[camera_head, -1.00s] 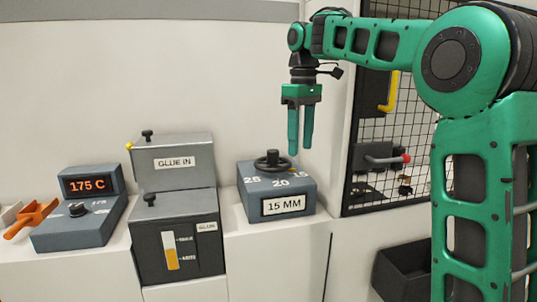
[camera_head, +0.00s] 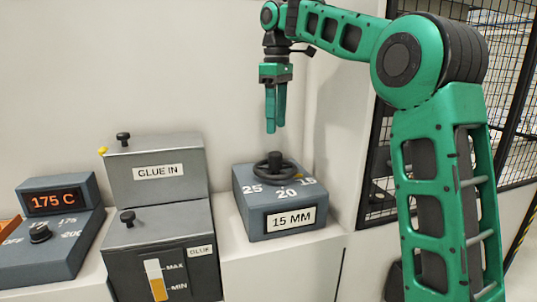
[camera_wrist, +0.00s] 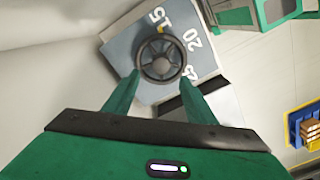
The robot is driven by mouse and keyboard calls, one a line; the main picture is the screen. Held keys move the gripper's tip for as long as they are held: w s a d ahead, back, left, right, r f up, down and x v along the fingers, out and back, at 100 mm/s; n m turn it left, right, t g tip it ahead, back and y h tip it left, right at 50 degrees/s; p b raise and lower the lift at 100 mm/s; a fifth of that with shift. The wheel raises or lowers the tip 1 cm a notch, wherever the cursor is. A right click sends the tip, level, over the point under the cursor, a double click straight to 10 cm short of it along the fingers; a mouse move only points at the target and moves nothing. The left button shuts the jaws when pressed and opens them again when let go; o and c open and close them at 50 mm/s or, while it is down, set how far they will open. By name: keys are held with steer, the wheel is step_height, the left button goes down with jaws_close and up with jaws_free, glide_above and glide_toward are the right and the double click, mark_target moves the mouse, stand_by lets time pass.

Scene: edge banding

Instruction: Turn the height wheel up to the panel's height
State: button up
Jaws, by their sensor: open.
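The height wheel (camera_head: 275,168) is a dark handwheel with a central knob on top of a grey-blue box (camera_head: 248,215). The box top is marked 15, 20 and 25, and its front label (camera_head: 291,220) reads 15 MM. My gripper (camera_head: 275,131) is open, points down and hangs above the wheel, apart from it. In the wrist view the wheel (camera_wrist: 162,60) shows just beyond the two fingertips (camera_wrist: 160,80), between them and slightly past. A yellow mark by the wheel lies near the 15. I cannot make out the panel in these frames.
Left of the box stand the glue unit (camera_head: 157,190), with its GLUE IN lid and MAX/MIN gauge, and a heater control (camera_head: 55,235) reading 175 C. A black mesh guard (camera_head: 385,170) is at the right. The wall behind is bare.

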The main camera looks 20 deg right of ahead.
mark_target(275, 153)
steer(key=f, duration=1)
steer(key=shift+a+f, duration=0.2)
steer(key=shift+f, duration=0.05)
steer(key=shift+c, duration=0.6)
steer(key=c, duration=0.9)
